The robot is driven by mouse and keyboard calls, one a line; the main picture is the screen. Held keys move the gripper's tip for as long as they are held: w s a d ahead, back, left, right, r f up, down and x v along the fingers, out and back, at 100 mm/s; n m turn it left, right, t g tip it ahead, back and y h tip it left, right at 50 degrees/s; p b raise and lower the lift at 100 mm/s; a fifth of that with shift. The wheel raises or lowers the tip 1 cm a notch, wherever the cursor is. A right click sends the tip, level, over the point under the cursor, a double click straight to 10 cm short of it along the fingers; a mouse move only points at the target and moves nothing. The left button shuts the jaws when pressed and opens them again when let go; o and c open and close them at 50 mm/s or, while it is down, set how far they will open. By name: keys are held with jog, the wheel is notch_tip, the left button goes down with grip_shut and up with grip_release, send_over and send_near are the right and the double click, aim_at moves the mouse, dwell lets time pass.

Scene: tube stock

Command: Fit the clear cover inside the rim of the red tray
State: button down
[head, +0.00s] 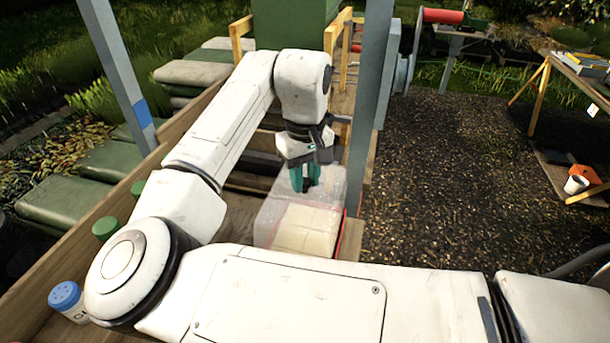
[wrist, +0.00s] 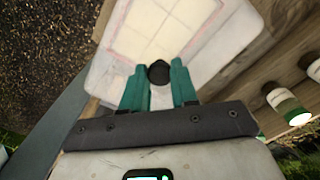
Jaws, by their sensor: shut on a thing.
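The clear cover (head: 270,212) is a see-through box shape over pale cream blocks in the head view. It also fills the top of the wrist view (wrist: 110,55). The red tray (head: 345,226) shows only as a thin red line along the cover's lower and right edges. My gripper (head: 305,188) is above the cover, its teal fingers shut on the cover's dark knob (wrist: 160,72). The cream blocks (head: 305,230) show through the cover. I cannot tell whether the cover's edge is inside the rim or above it; most of the rim is hidden.
A wooden bench (head: 349,240) carries the tray. A grey post (head: 368,100) rises close to the right of my gripper. Green-lidded jars (head: 105,228) and a blue-lidded shaker (head: 66,297) stand at the left.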

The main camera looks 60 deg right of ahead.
aim_at(305, 192)
jog(key=shift+f+b, duration=1.3)
jog(key=shift+f, duration=0.25)
jog(key=shift+f+b, duration=0.45)
jog(key=shift+f, duration=0.9)
jog(key=shift+p, duration=0.45)
jog(key=shift+f, duration=0.3)
jog(key=shift+f, duration=0.35)
jog(key=shift+f+b, duration=0.4)
jog(key=shift+f, duration=0.6)
jog(key=shift+f+p, duration=0.6)
jog(key=shift+p, duration=0.15)
dwell(0.8)
dwell(0.5)
